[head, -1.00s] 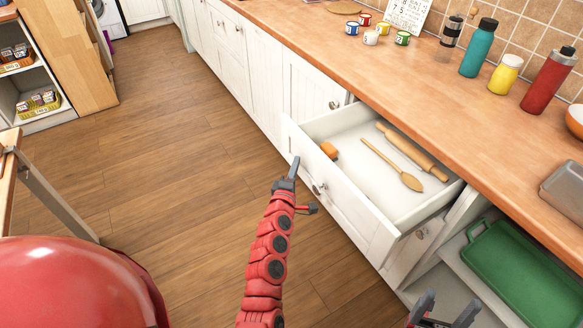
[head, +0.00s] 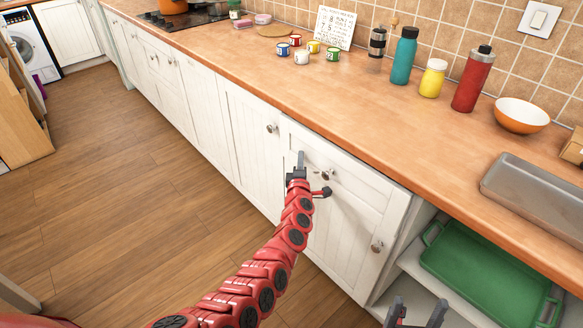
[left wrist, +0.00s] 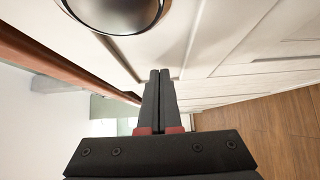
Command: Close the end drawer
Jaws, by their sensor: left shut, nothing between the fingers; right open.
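The end drawer (head: 352,182) is a white panelled front under the wooden counter, with a round metal knob (head: 327,174). Its front looks flush with the cabinet, and its inside is hidden. My left gripper (head: 300,158) is shut and empty, with its fingertips at the left part of the drawer front. In the left wrist view the shut fingers (left wrist: 159,75) point along the white front, close to the large knob (left wrist: 115,10); I cannot tell if they touch it. My right gripper (head: 416,312) is open and empty at the bottom edge, near the open shelf.
A green tray (head: 480,265) lies on the open shelf right of the drawer. On the counter (head: 400,150) stand bottles, several small mugs, an orange bowl (head: 521,115) and a grey baking tin (head: 535,200). The wooden floor (head: 130,200) to the left is clear.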

